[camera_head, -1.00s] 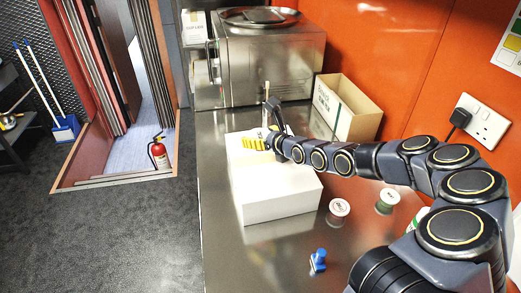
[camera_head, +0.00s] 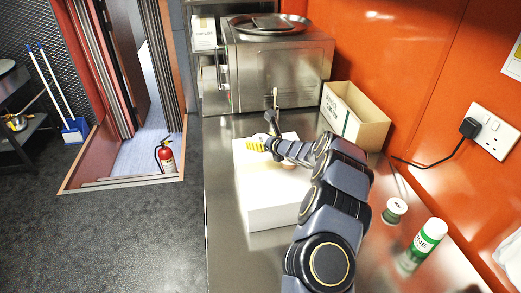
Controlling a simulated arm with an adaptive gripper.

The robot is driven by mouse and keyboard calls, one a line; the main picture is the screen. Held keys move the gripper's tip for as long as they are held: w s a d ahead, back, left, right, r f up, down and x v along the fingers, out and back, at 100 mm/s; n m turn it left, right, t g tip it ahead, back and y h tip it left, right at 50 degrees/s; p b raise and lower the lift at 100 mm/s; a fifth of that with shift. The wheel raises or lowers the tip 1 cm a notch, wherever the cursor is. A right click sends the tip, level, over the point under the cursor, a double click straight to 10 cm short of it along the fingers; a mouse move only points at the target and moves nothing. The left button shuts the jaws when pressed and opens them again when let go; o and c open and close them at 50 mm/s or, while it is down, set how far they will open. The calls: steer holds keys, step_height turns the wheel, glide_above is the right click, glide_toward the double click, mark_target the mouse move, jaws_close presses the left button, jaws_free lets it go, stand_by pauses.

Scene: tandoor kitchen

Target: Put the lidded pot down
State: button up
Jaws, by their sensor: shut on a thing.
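My gripper (camera_head: 268,133) is at the far end of my arm, over the top of a white box (camera_head: 268,205) on the steel counter. It is shut on a small yellow and white thing (camera_head: 255,144), which I take to be the lidded pot. Its lid is too small to make out, and the gripper partly covers it. I cannot tell whether it touches the box top. A thin pale upright stick-like part (camera_head: 275,97) shows just behind the gripper.
A small white-lidded jar (camera_head: 395,208) and a green and white can (camera_head: 430,236) stand on the counter right of my arm. An open carton (camera_head: 357,125) and a steel oven (camera_head: 280,75) are at the back. The steel counter (camera_head: 228,262) is bare at front left.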

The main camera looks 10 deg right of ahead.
mark_target(260, 158)
steer(key=shift+w+d+f, duration=0.1)
steer(key=shift+w+f, duration=0.65)
steer(key=shift+f, duration=0.1)
steer(key=shift+w+f, duration=0.1)
steer(key=shift+f, duration=1.5)
steer(key=shift+f, duration=0.1)
steer(key=o, duration=1.1)
